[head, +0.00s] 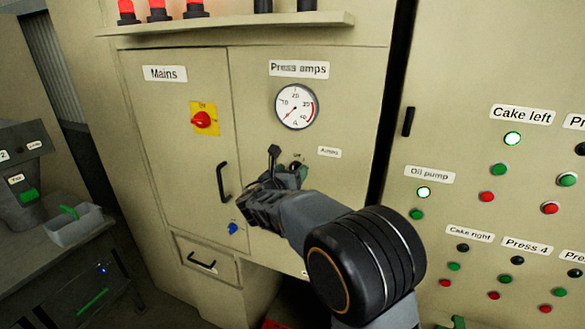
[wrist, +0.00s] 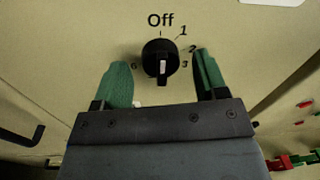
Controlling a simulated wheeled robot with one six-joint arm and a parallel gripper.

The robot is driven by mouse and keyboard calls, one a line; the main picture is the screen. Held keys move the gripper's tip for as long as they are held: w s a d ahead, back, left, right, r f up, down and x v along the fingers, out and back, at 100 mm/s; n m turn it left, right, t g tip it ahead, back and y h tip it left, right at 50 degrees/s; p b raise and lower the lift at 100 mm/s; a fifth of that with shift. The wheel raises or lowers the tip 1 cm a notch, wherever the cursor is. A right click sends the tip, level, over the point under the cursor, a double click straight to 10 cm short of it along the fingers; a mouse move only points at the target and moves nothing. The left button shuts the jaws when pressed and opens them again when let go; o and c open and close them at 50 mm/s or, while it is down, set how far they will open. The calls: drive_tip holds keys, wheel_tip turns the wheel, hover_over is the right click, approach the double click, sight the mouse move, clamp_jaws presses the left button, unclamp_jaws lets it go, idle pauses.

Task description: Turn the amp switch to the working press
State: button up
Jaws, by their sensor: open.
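The amp switch (wrist: 152,62) is a round black knob with a white pointer bar on its lower half, pointing roughly straight down in the wrist view. "Off" is printed above it, with 1, 2 and 3 on the right and 6 on the left. Any marks below are hidden by my gripper. My gripper (wrist: 160,78) is open, its green fingers at either side of the knob and apart from it. In the head view my gripper (head: 287,162) is at the cabinet below the press amps gauge (head: 296,107) and largely hides the switch.
On the right panel, the lamps at Cake left (head: 512,139) and Oil pump (head: 424,192) glow. The Press 4 lamp (head: 517,260) is dark. Further press labels are cut off at the right edge. A red mains switch (head: 201,120) and a door handle (head: 222,182) are left of my gripper.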

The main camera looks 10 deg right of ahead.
drive_tip(key=shift+w+d, duration=0.25)
drive_tip(key=shift+d, duration=0.05)
drive_tip(key=c, duration=0.9)
